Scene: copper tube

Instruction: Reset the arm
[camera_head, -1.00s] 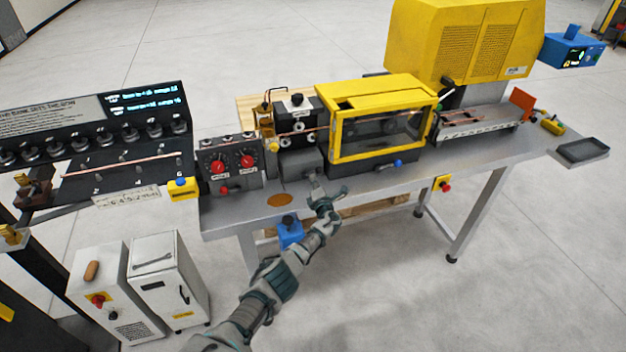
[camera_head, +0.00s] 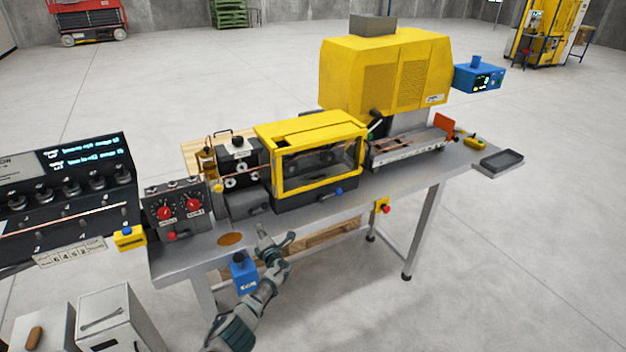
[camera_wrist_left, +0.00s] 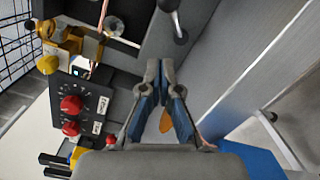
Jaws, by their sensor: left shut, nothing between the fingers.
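My left arm comes in from the bottom, and its grey-teal left gripper (camera_head: 272,243) is at the front edge of the metal workbench (camera_head: 190,258), near the orange disc (camera_head: 230,239). In the left wrist view the two fingers (camera_wrist_left: 160,75) meet at their tips with nothing between them. The bench machine with the yellow-framed cover (camera_head: 310,150) stands behind the gripper. A copper tube (camera_head: 75,222) lies along the black rack at the left. My right gripper is not in view.
A blue box (camera_head: 244,272) is beside my left arm, below the bench front. The red-knobbed control box (camera_head: 180,208) stands on the bench left of the gripper. A tall yellow machine (camera_head: 385,72) and a dark tray (camera_head: 498,162) are to the right.

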